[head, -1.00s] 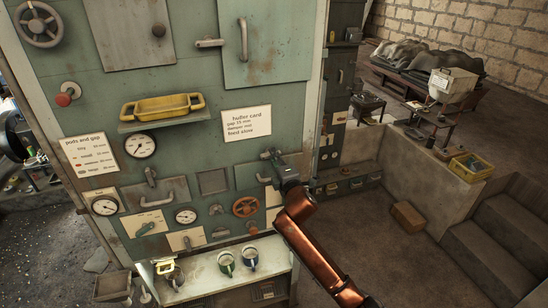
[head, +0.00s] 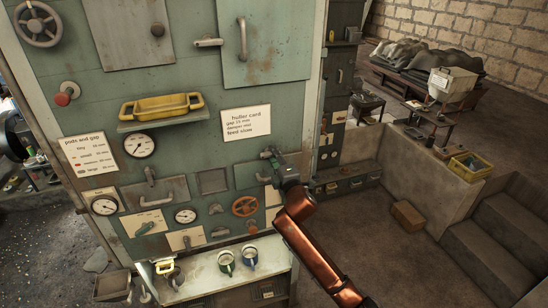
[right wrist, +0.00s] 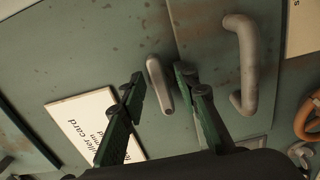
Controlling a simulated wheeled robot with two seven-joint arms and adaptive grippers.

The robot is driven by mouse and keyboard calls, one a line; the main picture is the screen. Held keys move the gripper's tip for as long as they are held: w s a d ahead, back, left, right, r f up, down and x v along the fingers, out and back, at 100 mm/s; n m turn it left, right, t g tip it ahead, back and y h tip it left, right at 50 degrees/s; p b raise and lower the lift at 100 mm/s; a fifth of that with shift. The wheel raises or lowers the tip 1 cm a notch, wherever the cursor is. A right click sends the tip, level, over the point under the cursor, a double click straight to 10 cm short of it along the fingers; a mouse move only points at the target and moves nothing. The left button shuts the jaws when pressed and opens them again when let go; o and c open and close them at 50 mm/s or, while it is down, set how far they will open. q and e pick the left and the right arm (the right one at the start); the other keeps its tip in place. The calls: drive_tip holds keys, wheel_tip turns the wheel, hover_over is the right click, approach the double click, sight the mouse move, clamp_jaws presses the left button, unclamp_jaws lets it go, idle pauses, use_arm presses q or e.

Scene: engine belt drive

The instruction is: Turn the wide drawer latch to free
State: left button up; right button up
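The wide drawer latch (right wrist: 160,85) is a short grey bar with rounded ends. In the right wrist view it sits on the green panel between the card and the drawer front. My right gripper (right wrist: 160,74) is open, with one dark green finger on each side of the latch and a visible gap on both sides. In the head view my right gripper (head: 270,154) is at the panel just below the huller card and covers most of the latch. The drawer front (right wrist: 205,40) has a bent grey handle (right wrist: 245,65). My left gripper is not in view.
The huller card (head: 246,122) is just above my right gripper. A red handwheel (head: 245,206), gauges and small levers are lower on the panel. A yellow tray (head: 160,106) stands on a shelf at the left. Mugs (head: 226,263) stand on the ledge below.

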drive_tip(key=n+b, duration=0.1)
drive_tip(key=n, duration=1.1)
drive_tip(key=a+n+b, duration=0.1)
drive_tip(key=n, duration=0.4)
drive_tip(key=shift+s+r+n+b, duration=0.1)
drive_tip(key=shift+r+n+b, duration=0.25)
drive_tip(key=shift+n, duration=0.05)
drive_tip(key=shift+s+d+n, duration=0.15)
drive_tip(key=shift+s+n, duration=0.15)
drive_tip(key=b+v, duration=0.2)
drive_tip(key=v, duration=0.5)
drive_tip(key=w+d+f+m+g+h+b, duration=0.1)
drive_tip(key=d+f+m, duration=0.2)
drive_tip(key=f, duration=0.8)
drive_tip(key=w+d+f+m+g+h+b, duration=0.1)
drive_tip(key=d+f+m, duration=0.3)
drive_tip(key=f, duration=0.8)
drive_tip(key=w+d+f+m+g+h+b, duration=0.1)
drive_tip(key=d+f+m+b, duration=0.2)
drive_tip(key=f, duration=0.9)
drive_tip(key=shift+d+m+g, duration=0.3)
drive_tip(key=shift+d, duration=0.45)
drive_tip(key=shift+w+f, duration=0.1)
drive_tip(key=shift+w, duration=0.05)
